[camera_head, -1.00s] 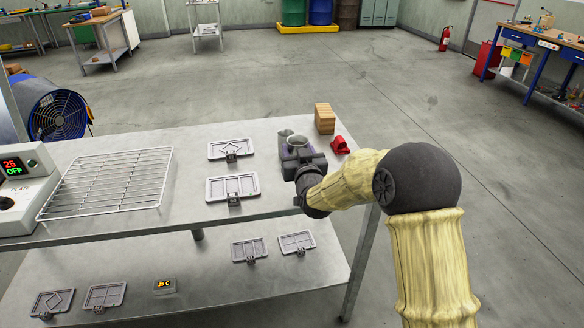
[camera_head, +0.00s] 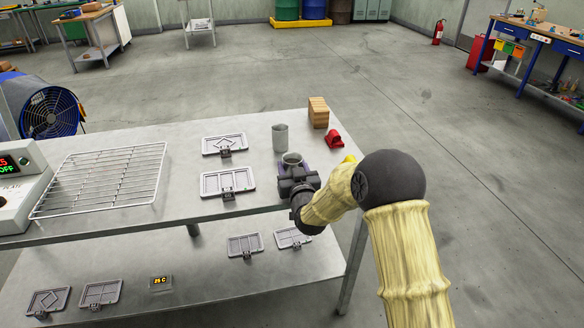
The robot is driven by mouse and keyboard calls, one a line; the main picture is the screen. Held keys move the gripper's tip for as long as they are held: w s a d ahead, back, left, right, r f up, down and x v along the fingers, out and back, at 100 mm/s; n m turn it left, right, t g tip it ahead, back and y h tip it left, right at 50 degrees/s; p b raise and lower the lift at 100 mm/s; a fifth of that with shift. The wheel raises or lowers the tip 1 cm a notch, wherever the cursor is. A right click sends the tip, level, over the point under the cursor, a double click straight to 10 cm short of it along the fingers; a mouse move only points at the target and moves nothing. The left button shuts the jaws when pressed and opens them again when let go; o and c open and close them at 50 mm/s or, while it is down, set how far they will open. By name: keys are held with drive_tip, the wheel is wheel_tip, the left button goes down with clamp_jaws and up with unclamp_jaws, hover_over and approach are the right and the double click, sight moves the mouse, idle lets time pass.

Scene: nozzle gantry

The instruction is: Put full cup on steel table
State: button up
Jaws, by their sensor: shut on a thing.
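The steel table (camera_head: 160,205) is a long grey metal bench in front of me. My gripper (camera_head: 293,174) is at the right part of its top, shut on a grey cup (camera_head: 292,159). Only the cup's rim and open top show clearly; the gripper hides its lower part. I cannot tell its contents, or whether its base touches the table. A second grey cup (camera_head: 280,138) stands upright on the table just behind the held one, apart from it.
A wooden block (camera_head: 318,112) and a red object (camera_head: 333,138) sit at the back right. Two grey molds (camera_head: 225,145) (camera_head: 228,183) lie left of my gripper. A wire rack (camera_head: 100,183) and a control box (camera_head: 20,190) are farther left. A lower shelf (camera_head: 200,275) holds more molds.

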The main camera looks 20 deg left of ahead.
drive_tip(key=o, duration=0.6)
drive_tip(key=shift+a+f, duration=0.1)
drive_tip(key=shift+a, duration=0.05)
drive_tip(key=o, duration=0.5)
drive_tip(key=shift+c, duration=0.2)
drive_tip(key=shift+r, duration=0.2)
drive_tip(key=b+v, duration=0.1)
drive_tip(key=v, duration=1.1)
drive_tip(key=shift+f, duration=0.1)
